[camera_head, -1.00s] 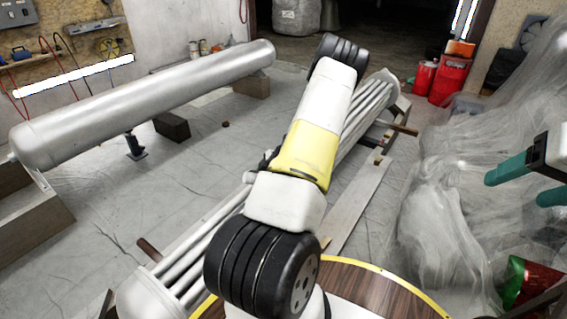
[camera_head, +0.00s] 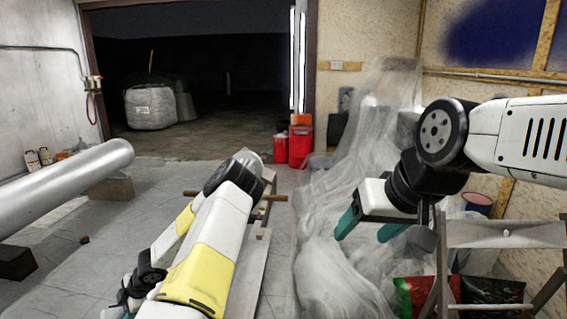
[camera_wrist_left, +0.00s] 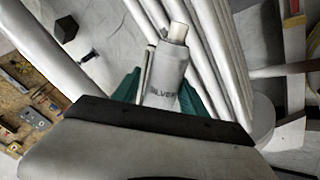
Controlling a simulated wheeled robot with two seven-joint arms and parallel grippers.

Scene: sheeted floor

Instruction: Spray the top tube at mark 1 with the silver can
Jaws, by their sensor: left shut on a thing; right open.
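My left gripper (camera_wrist_left: 165,98) is shut on the silver can (camera_wrist_left: 165,78), which has a pale cap and a partly visible "SILVER" label. In the left wrist view the can is in front of the bundle of long grey tubes (camera_wrist_left: 213,50); I cannot tell how far apart they are. In the head view my left arm hides most of the tube bundle, and its gripper and the can are not clearly visible. No mark 1 is readable. My right gripper (camera_head: 368,228) is open and empty, with teal fingers, in front of the plastic sheeting at the right.
A large grey cylinder (camera_head: 70,183) lies on supports at the left. Draped clear plastic (camera_head: 340,180) and a stepladder (camera_head: 500,235) crowd the right. Red canisters (camera_head: 300,145) stand by the dark doorway. Sheeted floor (camera_head: 150,200) is open between cylinder and arm.

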